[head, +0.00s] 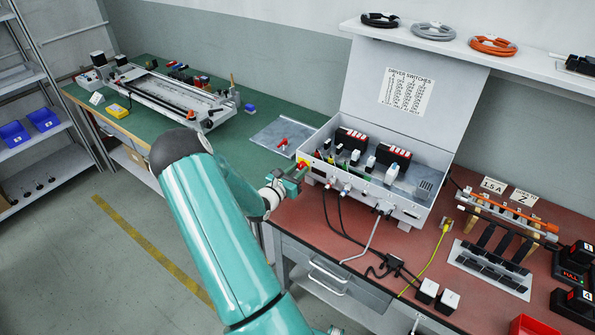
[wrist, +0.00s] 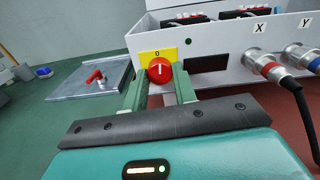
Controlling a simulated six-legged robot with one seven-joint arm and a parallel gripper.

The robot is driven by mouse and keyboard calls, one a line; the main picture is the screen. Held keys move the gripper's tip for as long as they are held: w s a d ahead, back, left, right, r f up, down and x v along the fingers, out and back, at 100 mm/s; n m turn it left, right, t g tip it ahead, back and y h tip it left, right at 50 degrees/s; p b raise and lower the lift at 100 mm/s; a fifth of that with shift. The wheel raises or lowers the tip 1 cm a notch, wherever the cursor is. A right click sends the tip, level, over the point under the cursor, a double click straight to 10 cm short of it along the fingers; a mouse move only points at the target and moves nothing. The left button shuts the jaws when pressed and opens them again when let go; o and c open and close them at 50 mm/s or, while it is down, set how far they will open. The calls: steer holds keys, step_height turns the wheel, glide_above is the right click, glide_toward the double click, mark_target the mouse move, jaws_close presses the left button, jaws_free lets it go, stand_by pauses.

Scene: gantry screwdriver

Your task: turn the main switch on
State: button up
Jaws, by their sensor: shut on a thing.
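The main switch is a red rotary knob (wrist: 160,70) on a yellow plate (wrist: 149,54) marked 0, at the left of the control box's front. It also shows small in the head view (head: 303,164). The knob's white line stands upright, toward the 0. My gripper (wrist: 161,82) has its two green fingers on either side of the knob, shut on it. In the head view my gripper (head: 294,177) reaches the box's left front corner. The dark window (wrist: 207,63) right of the plate shows no light.
The grey control box (head: 395,205) stands open, with cable plugs X (wrist: 259,62) and Y (wrist: 301,57) right of the switch. Cables hang over the red bench (head: 300,225). A metal plate with another red handle (wrist: 95,76) lies to the left.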

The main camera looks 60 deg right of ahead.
steer(key=m, duration=1.2)
steer(key=shift+m, duration=2.1)
steer(key=o, duration=1)
steer(key=shift+c, duration=0.2)
steer(key=a, duration=0.4)
steer(key=w+a, duration=0.1)
steer(key=a, duration=0.4)
steer(key=w+a, duration=0.1)
steer(key=a, duration=0.3)
steer(key=shift+w+a, duration=0.1)
steer(key=shift+a, duration=0.25)
